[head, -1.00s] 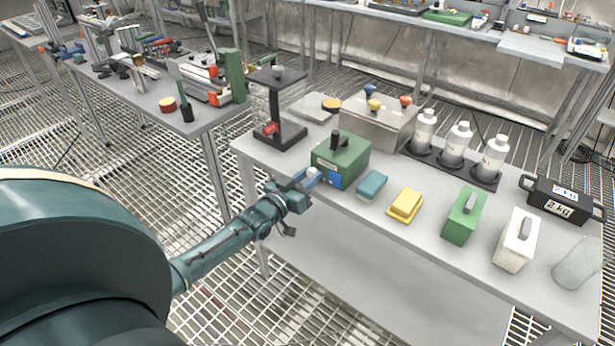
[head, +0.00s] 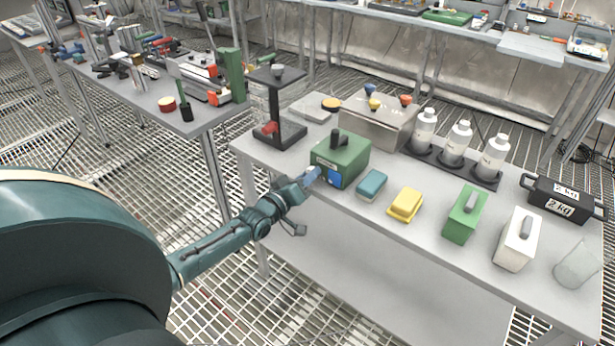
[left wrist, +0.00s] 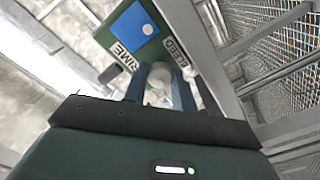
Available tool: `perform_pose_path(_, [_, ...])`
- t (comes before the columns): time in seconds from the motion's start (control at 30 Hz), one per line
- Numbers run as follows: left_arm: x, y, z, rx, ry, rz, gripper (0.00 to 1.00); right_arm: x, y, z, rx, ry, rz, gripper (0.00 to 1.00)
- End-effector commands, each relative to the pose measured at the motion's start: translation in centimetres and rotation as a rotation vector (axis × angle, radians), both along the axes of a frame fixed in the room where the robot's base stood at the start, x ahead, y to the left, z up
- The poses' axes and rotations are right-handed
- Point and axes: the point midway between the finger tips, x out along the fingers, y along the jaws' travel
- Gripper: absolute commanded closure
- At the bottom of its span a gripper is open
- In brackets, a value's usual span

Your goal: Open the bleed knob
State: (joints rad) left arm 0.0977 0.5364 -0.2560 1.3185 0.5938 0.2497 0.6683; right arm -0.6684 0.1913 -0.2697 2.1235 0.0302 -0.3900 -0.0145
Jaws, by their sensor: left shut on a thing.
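The green box (head: 352,158) with a black knob on top (head: 338,138) stands at the front left of the near table. Its front has a blue panel (head: 334,178). My left gripper (head: 312,174) is at the left part of the box's front. In the left wrist view my left gripper (left wrist: 160,90) has its two blue fingers shut on a pale round knob (left wrist: 158,80) by the BLEED label. The fingers hide part of the knob. My right gripper does not show.
A black stand (head: 280,135) is left of the box. A teal block (head: 371,184) and a yellow block (head: 405,203) lie to its right. A metal box (head: 375,120) and white bottles (head: 459,145) are behind. The floor before the table is open grating.

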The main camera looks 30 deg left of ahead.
Motion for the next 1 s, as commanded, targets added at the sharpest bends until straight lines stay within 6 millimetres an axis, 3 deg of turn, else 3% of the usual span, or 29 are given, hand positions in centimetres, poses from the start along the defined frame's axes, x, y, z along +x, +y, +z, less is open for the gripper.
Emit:
perform_pose_path(0.33, [0.0, 0.0, -0.1, -0.001, 0.002, -0.001, 0.96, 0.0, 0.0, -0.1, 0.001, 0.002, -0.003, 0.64])
perform_pose_path(0.37, [0.0, 0.0, -0.1, -0.001, 0.002, -0.001, 0.72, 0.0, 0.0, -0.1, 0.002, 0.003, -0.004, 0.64])
perform_pose_path(0.6, [0.0, 0.0, 0.0, 0.000, 0.001, 0.000, 0.52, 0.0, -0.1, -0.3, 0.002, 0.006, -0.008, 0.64])
perform_pose_path(0.87, [-0.1, 0.0, 0.0, 0.000, 0.001, -0.001, 0.51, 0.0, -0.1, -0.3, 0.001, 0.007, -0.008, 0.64])
perform_pose_path(1.0, [-1.1, 0.0, -0.1, -0.001, 0.002, -0.001, 0.51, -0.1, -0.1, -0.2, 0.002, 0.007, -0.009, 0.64])
